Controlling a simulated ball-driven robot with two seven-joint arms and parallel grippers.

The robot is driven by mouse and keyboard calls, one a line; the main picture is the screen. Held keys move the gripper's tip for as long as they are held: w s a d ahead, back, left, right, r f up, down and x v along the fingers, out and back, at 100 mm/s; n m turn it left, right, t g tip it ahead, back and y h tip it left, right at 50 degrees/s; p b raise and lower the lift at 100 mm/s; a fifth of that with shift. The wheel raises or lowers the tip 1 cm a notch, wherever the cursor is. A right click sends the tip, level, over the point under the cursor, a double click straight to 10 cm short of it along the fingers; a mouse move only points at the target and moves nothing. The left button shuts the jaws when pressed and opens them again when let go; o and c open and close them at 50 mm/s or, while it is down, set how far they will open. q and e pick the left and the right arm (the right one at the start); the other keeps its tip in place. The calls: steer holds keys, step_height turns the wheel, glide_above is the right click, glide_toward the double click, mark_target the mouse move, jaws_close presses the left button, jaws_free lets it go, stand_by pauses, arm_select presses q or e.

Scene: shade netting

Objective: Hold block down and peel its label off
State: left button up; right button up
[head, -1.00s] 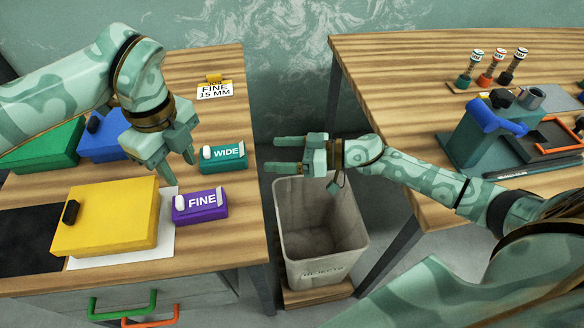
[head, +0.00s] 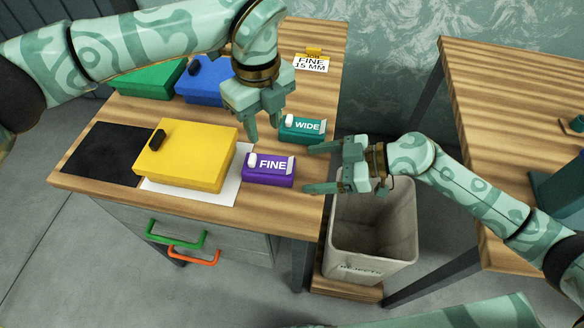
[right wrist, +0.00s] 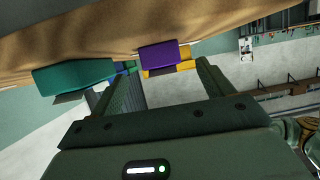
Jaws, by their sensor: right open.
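A purple block (head: 268,173) with a label reading FINE lies on the left bench, with a raised white piece at its left end. Behind it is a teal block (head: 301,131) reading WIDE, with a similar white piece. My left gripper (head: 262,132) is open and empty above and behind the purple block, left of the teal one. My right gripper (head: 308,168) is open and empty, just right of the purple block, fingers pointing left. In the right wrist view the purple block (right wrist: 160,54) shows between the fingers and the teal block (right wrist: 72,76) to the left.
A yellow box (head: 186,155) stands on a white sheet by a black mat (head: 98,153). Blue (head: 205,82) and green boxes (head: 150,78) stand behind. A card (head: 311,64) reads FINE 15 MM. A rejects bin (head: 372,250) stands between the benches.

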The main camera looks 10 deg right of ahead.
mark_target(291, 171)
steer(key=x, duration=0.6)
steer(key=shift+w+a+f, duration=0.1)
steer(key=shift+a, duration=0.1)
steer(key=c, duration=1.4)
steer(key=shift+o, duration=0.2)
